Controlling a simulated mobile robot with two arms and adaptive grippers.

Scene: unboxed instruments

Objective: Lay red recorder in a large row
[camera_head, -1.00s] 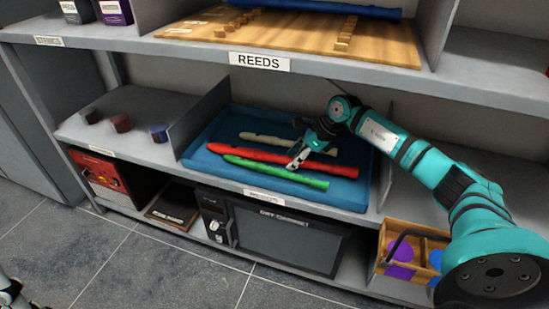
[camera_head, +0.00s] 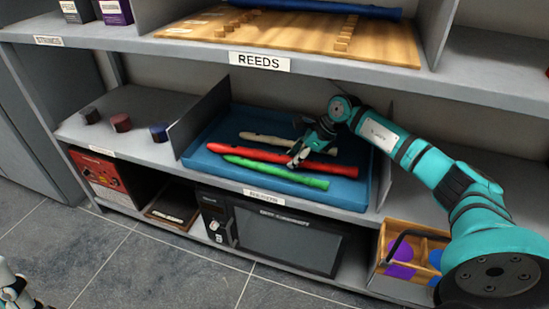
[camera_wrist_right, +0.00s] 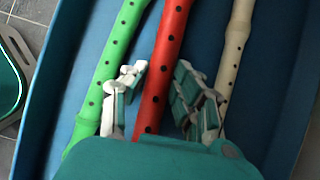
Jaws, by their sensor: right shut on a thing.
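The red recorder (camera_head: 250,154) lies in a blue tray (camera_head: 347,186) on the middle shelf, between a green recorder (camera_head: 277,174) in front and a cream recorder (camera_head: 262,138) behind. All three lie lengthwise, roughly side by side. My right gripper (camera_head: 298,158) reaches down into the tray and is shut on the red recorder. In the right wrist view its fingers (camera_wrist_right: 158,95) sit on either side of the red recorder (camera_wrist_right: 164,60), between the green one (camera_wrist_right: 112,50) and the cream one (camera_wrist_right: 234,50). My left gripper (camera_head: 13,287) shows only partly at the lower left edge.
The REEDS shelf (camera_head: 180,48) hangs above the tray. A divider (camera_head: 205,118) stands left of the tray, with small dark blocks beyond it. A dark boxy device (camera_head: 285,238) is below. A wooden caddy (camera_head: 400,252) stands at lower right.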

